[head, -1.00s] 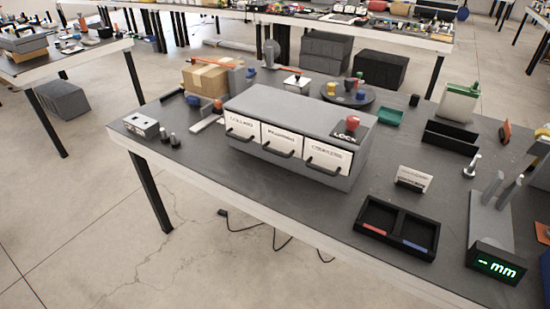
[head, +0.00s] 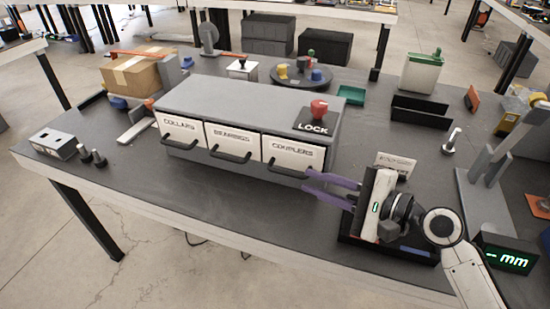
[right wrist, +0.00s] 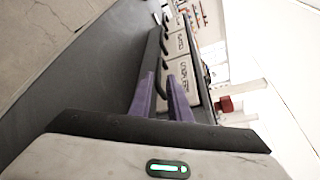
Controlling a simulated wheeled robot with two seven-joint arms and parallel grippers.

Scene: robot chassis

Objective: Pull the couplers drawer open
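The couplers drawer (head: 292,152) is the rightmost of three white-fronted drawers in the grey cabinet (head: 240,100), and its front looks flush with the others. Its black bar handle (head: 284,171) runs along its lower edge. My right gripper (head: 306,181) has purple fingers, spread apart, with their tips close to the right end of that handle. In the right wrist view the fingers (right wrist: 165,85) point toward the drawer fronts and handles; I cannot tell whether they touch the couplers handle. My left gripper is not in view.
A red knob (head: 319,109) stands on the LOCK plate on the cabinet top. A black two-part tray (head: 408,252) lies under my right arm. A white label card (head: 397,163) stands behind the gripper. The table in front of the collars and bearings drawers is clear.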

